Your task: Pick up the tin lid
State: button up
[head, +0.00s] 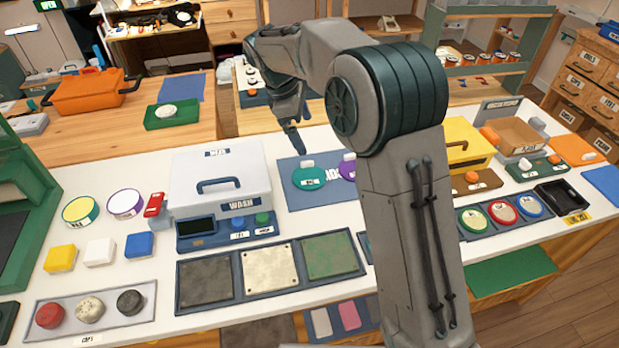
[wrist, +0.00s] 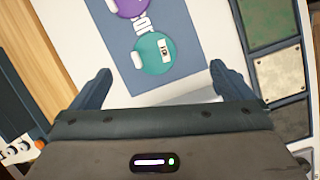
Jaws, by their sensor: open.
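A teal round lid-like disc (head: 309,180) with a white knob and a small white label lies on a blue mat (head: 330,197) in the middle of the counter. A similar purple disc (head: 347,171) lies on the mat just right of it, partly hidden by my arm. The labels are too small to read, so I cannot tell which is the tin lid. My gripper (head: 294,142) is open and empty above the mat's back edge. In the wrist view the teal disc (wrist: 152,66) lies ahead of the open fingers (wrist: 158,88), between their lines; the purple disc (wrist: 129,6) is cut off at the top.
A white wash box (head: 220,180) stands left of the mat. A tray with grey, cream and green squares (head: 333,255) lies in front. A yellow box (head: 463,140) stands to the right. White counter is bare just behind the mat.

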jog(key=w+a+f+n, duration=0.3)
jog(key=a+f, duration=0.2)
send_near(310, 176)
jog(key=shift+w+a+f+h+b, duration=0.1)
jog(key=shift+f+h+b, duration=0.1)
jog(key=shift+f, duration=0.4)
jog(key=shift+w+a+f+h+b, duration=0.1)
jog(key=shift+f+h, duration=0.1)
jog(key=shift+f, duration=0.35)
jog(key=shift+d+p+x, duration=0.2)
jog(key=shift+p+x, duration=0.2)
jog(key=shift+x, duration=2.3)
jog(key=shift+s+r, duration=0.1)
jog(key=shift+s, duration=0.05)
jog(key=c, duration=0.7)
